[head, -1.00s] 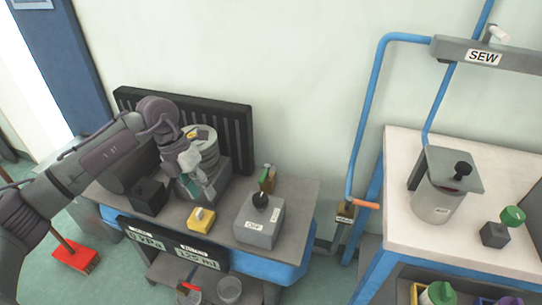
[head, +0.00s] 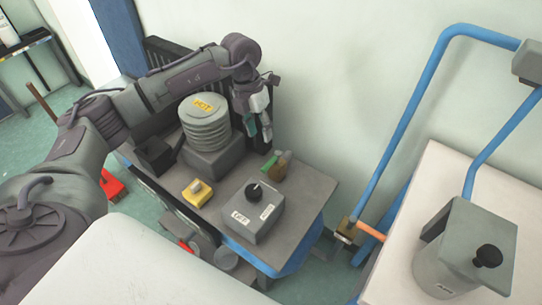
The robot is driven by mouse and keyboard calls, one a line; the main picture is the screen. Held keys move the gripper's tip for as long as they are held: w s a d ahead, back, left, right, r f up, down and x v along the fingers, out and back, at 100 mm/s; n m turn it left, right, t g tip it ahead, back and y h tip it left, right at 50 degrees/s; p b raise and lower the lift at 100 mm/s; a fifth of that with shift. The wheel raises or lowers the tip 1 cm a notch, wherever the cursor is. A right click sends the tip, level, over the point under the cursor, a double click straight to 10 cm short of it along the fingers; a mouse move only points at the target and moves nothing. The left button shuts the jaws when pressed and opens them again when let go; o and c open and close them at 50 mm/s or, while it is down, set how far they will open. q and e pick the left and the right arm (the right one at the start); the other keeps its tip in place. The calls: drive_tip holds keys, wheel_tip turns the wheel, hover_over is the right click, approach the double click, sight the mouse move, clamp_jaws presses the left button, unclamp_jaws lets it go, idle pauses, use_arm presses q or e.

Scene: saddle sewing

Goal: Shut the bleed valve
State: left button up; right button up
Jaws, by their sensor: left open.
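No label that I can read names the bleed valve. A small fitting with a green part and a brown-brass part (head: 275,166) stands at the back of the grey bench, behind the knob box. Another valve (head: 368,231), with an orange lever, sits at the lower end of the blue pipe, right of the bench. My left gripper (head: 260,134) is open and empty, pointing down above the back of the bench. It is just above and left of the green-and-brass fitting, apparently apart from it. My right gripper is not in view.
A ribbed grey cylinder (head: 206,127) marked HOT stands left of the gripper. A grey box (head: 252,213) with a black knob and a yellow switch block (head: 197,192) sit in front. A grey canister (head: 447,265) stands on the white table (head: 400,215) at right.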

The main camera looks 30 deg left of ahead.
sight(268, 163)
use_arm(q)
drive_tip(key=f, duration=0.3)
drive_tip(key=d+f, duration=0.1)
drive_tip(key=f, duration=0.3)
drive_tip(key=d+f, duration=0.1)
drive_tip(key=f, duration=0.3)
drive_tip(key=shift+d, duration=0.15)
drive_tip(key=shift+r, duration=0.1)
clamp_jaws()
